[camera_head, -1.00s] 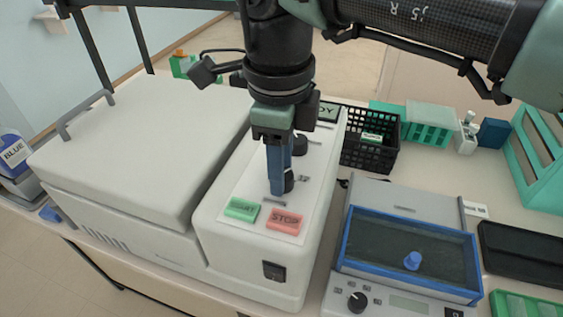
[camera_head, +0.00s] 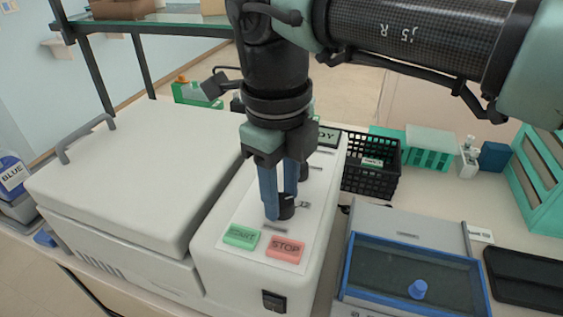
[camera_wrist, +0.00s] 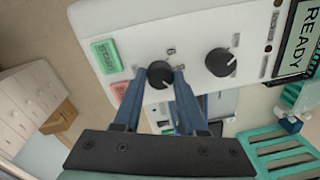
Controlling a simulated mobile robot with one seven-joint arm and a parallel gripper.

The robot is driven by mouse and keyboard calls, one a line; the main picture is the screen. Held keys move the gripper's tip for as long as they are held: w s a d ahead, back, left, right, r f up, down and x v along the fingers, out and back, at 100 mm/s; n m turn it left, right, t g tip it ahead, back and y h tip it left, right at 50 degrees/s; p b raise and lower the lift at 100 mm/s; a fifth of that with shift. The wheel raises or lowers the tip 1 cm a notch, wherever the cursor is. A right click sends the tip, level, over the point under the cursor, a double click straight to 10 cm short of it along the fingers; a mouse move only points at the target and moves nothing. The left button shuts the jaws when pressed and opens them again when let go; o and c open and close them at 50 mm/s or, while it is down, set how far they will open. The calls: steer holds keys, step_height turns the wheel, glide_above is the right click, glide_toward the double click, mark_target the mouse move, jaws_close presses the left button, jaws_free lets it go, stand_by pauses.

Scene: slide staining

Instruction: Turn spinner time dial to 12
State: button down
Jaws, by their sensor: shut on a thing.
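The spinner (camera_head: 140,160) is a white machine with a sloped control panel on its right side. Two black dials show in the wrist view: a near dial (camera_wrist: 160,74) close to the green START and red STOP buttons, and a far dial (camera_wrist: 220,62) nearer the READY display. My gripper (camera_head: 279,212) points down and is shut on the near dial, with one blue finger on each side of it. In the head view this dial (camera_head: 287,207) is partly hidden by the fingers. I cannot read its setting or which dial is labelled time.
The START button (camera_head: 241,236) and STOP button (camera_head: 285,249) lie just in front of my fingers. A blue-framed device (camera_head: 345,270) stands close on the right. A black basket (camera_head: 370,181) and green rack (camera_head: 428,150) are behind it.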

steer(key=shift+c, duration=2.3)
jaws_free()
step_height(320, 180, up, 13)
steer(key=p, duration=1)
steer(key=shift+s+a, duration=0.15)
steer(key=shift+s, duration=0.15)
steer(key=shift+a, duration=0.1)
